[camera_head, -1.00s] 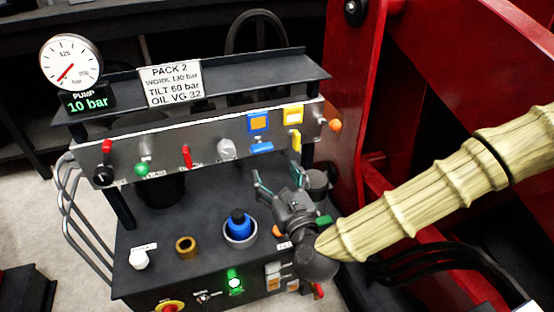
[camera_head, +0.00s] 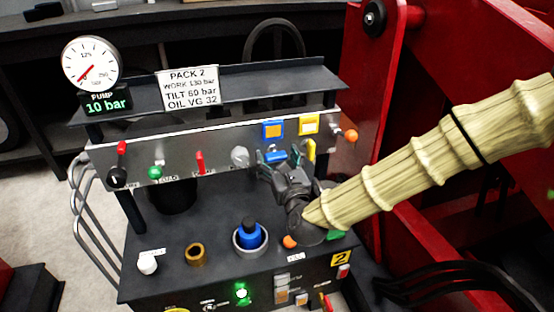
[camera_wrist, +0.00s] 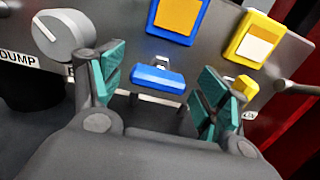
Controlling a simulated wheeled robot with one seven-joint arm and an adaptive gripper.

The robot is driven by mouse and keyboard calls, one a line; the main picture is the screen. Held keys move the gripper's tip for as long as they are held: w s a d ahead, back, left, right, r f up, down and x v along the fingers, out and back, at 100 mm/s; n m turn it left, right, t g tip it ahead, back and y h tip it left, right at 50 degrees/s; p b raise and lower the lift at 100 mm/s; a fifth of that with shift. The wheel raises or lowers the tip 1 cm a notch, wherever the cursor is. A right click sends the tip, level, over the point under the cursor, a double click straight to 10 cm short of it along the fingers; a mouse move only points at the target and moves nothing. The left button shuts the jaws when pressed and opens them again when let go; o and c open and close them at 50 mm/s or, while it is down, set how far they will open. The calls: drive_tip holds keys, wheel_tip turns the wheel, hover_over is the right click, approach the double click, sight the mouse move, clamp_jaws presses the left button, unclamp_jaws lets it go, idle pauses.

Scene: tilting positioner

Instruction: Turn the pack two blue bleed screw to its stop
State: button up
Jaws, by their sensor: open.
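The blue bleed screw, a flat blue bar-shaped handle (camera_wrist: 158,78), sits on the grey front panel below a blue-framed tag with an orange face (camera_wrist: 178,18). In the head view the blue handle (camera_head: 275,157) is partly hidden by my gripper. My gripper (camera_head: 276,164) points at the panel. In the wrist view its two teal-padded fingers (camera_wrist: 160,85) stand apart on either side of the blue handle, with gaps to it. Nothing is held between them.
A yellow-framed tag (camera_wrist: 256,38) and yellow handle (camera_wrist: 243,85) are close on the right. A grey knob (camera_wrist: 64,36) is on the left. A blue cap (camera_head: 250,233) stands on the deck below. A PACK 2 sign (camera_head: 190,88) and gauge (camera_head: 91,64) are above.

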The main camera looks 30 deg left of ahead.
drive_tip(key=c, duration=1)
drive_tip(key=shift+a, duration=0.1)
drive_tip(key=shift+w+r+n+p, duration=0.1)
drive_tip(key=shift+n+p, duration=1.15)
drive_tip(key=shift+n, duration=0.45)
drive_tip(key=n+p, duration=0.2)
drive_tip(key=n, duration=0.3)
drive_tip(key=n+p, duration=0.2)
drive_tip(key=n, duration=0.3)
drive_tip(key=shift+f+n+p, duration=0.15)
drive_tip(key=shift+n+p, duration=0.3)
drive_tip(key=shift+n, duration=0.65)
drive_tip(key=shift+f+n+p, duration=0.15)
drive_tip(key=shift+n+p, duration=0.3)
drive_tip(key=shift+n, duration=0.65)
